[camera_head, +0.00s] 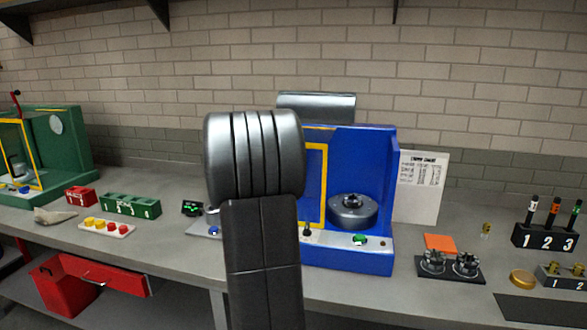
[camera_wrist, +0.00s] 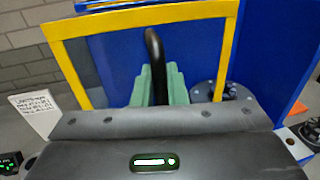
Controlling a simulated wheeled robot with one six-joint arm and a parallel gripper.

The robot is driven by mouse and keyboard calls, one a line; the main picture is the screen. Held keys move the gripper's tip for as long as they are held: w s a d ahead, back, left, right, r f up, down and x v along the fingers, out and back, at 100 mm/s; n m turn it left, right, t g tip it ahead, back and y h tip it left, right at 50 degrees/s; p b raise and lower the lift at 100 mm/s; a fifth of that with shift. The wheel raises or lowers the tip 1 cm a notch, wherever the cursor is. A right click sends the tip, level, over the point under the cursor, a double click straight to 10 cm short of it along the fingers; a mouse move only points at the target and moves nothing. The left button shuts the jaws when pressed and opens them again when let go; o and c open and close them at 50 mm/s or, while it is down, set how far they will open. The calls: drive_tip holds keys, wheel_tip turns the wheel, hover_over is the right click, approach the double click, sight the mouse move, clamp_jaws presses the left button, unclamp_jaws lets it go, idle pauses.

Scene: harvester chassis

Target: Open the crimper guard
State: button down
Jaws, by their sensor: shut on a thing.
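The crimper is a blue machine (camera_head: 370,150) on the bench in the head view, with a round metal die head (camera_head: 352,210) inside. Its guard is a yellow frame (camera_head: 324,185); its left part is hidden behind my arm. The die head shows uncovered to the right of the frame. In the wrist view the yellow guard (camera_wrist: 150,18) spans the upper picture, with a black curved handle (camera_wrist: 153,45) in front of it. My gripper (camera_wrist: 158,82), with green fingers, is shut on this handle. My gripper is hidden behind my arm in the head view.
A green machine (camera_head: 65,140) with its own yellow frame stands at the left. Small bins (camera_head: 130,205) and a red drawer (camera_head: 105,275) are at the left. A paper chart (camera_head: 420,187), chuck parts (camera_head: 450,264) and a numbered marker holder (camera_head: 545,238) are at the right.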

drive_tip(key=c, duration=1.5)
unclamp_jaws()
drive_tip(key=shift+c, duration=0.2)
drive_tip(key=shift+s, duration=0.1)
drive_tip(key=b+v, duration=0.3)
drive_tip(key=v, duration=1)
drive_tip(key=shift+s+a+b, duration=0.2)
drive_tip(key=shift+s+b, duration=0.1)
